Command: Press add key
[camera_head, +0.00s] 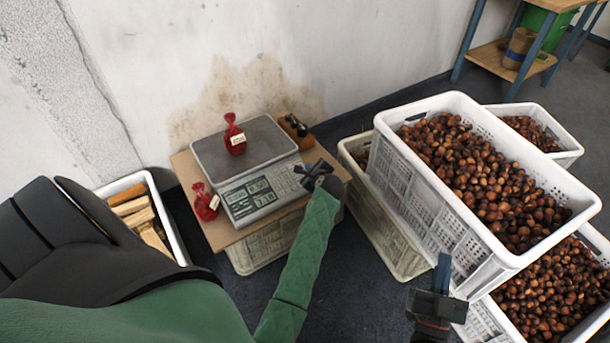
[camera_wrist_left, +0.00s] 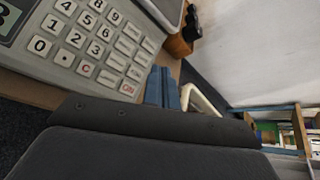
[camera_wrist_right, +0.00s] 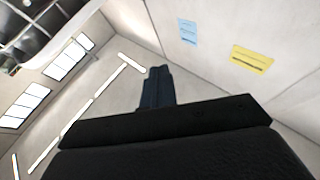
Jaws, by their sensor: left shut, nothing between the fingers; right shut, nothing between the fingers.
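A grey scale (camera_head: 262,192) with a display and keypad stands on a wooden board. In the left wrist view its keypad (camera_wrist_left: 100,40) shows number keys and a right-hand column of wider keys, whose small labels I mostly cannot read. My left gripper (camera_head: 309,172) is shut and empty at the right end of the keypad; its fingertips also show in the left wrist view (camera_wrist_left: 162,72), beside the wider keys. I cannot tell whether they touch. My right gripper (camera_head: 441,272) is shut and empty, low at the right, pointing up; it also shows in the right wrist view (camera_wrist_right: 158,72).
A red bag (camera_head: 235,139) sits on the scale pan. Another red bag (camera_head: 205,204) stands left of the scale. A dark-handled wooden object (camera_head: 296,131) is behind it. White crates of chestnuts (camera_head: 470,103) are stacked at the right. A crate of wood pieces (camera_head: 143,178) is left.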

